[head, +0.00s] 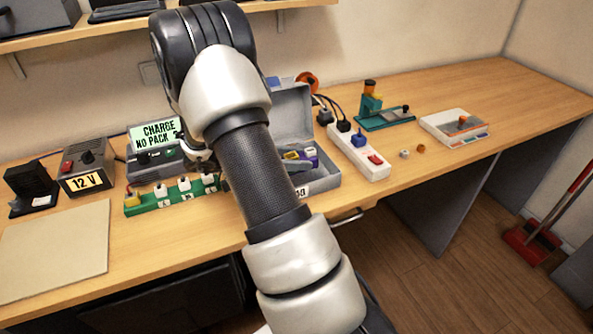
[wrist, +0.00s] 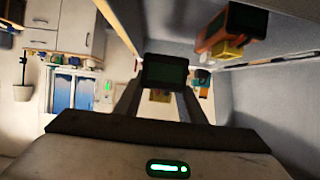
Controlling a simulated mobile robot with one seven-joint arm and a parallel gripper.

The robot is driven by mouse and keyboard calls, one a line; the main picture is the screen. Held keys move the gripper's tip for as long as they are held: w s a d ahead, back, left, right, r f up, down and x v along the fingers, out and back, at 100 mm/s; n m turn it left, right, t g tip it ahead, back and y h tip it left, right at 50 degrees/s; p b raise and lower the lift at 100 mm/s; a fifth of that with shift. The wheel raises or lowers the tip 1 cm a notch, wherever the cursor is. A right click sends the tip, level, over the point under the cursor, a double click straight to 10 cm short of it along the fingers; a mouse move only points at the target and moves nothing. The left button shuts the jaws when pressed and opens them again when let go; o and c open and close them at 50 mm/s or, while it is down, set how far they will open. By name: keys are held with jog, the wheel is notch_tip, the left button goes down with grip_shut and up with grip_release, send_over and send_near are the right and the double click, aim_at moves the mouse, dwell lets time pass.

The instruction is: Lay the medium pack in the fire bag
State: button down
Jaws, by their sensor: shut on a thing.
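My gripper (wrist: 163,88) shows in the wrist view with its two dark fingers closed on a dark block with a green face (wrist: 165,72). I cannot tell from its face whether this is the medium pack. In the head view my arm hides the fingertips and the held block. The fire bag (head: 322,181) is an open grey box behind and to the right of my arm, its lid (head: 290,108) raised. Small items with yellow, purple and blue parts (head: 300,155) lie inside. My arm covers the bag's left part.
The charger (head: 150,168) reads "CHARGE NO PACK". A green strip (head: 150,204) with white plugs lies before it. A 12 V supply (head: 86,172) stands left. A white power strip (head: 358,151) lies right of the bag. A pale mat (head: 55,250) leaves bare room at front left.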

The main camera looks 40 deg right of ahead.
jog(key=shift+f, duration=1.7)
jog(key=shift+f, duration=0.1)
jog(key=shift+f+b, duration=0.3)
jog(key=shift+f, duration=0.2)
jog(key=c, duration=1.4)
grip_release()
jog(key=shift+c, duration=0.2)
